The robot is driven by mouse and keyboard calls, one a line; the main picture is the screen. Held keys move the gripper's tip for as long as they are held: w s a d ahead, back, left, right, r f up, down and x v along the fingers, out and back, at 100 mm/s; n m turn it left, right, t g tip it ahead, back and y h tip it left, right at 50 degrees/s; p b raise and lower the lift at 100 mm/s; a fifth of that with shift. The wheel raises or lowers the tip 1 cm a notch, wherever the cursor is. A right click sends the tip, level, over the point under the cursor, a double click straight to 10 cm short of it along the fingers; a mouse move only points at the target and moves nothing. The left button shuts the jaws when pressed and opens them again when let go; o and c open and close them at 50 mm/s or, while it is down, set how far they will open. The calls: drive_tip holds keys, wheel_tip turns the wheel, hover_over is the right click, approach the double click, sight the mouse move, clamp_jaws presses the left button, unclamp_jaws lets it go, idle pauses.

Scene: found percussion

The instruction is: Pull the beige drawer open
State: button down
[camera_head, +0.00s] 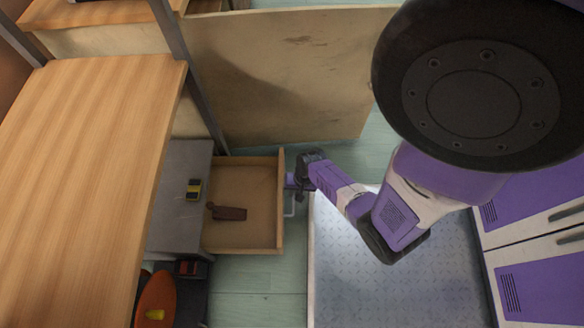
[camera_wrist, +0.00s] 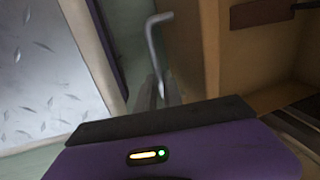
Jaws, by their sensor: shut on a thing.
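The beige drawer (camera_head: 237,245) stands pulled out to the right from the grey cabinet (camera_head: 180,225), its inside showing from above. A dark brown object (camera_head: 228,213) lies in it. My gripper (camera_head: 291,183) is at the drawer's front face, shut on the metal drawer handle (camera_head: 289,208). In the wrist view the bent handle (camera_wrist: 156,45) rises from between my fingers (camera_wrist: 158,95), beside the drawer front (camera_wrist: 201,45). The exact grip is partly hidden by my gripper body.
A yellow and black device (camera_head: 194,189) lies on the cabinet top. A wooden table (camera_head: 85,150) is at left, and a large board (camera_head: 285,70) leans behind. A metal tread-plate platform (camera_head: 390,285) lies right of the drawer. Purple-and-white lockers (camera_head: 535,250) stand at far right.

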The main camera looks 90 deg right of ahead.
drive_tip(key=shift+s, duration=0.1)
drive_tip(key=c, duration=1.5)
unclamp_jaws()
wheel_tip(320, 180, up, 8)
drive_tip(key=s+p, duration=0.1)
drive_tip(key=p, duration=0.3)
drive_tip(key=shift+s+f, duration=0.2)
drive_tip(key=shift+s, duration=0.05)
drive_tip(key=shift+d, duration=0.1)
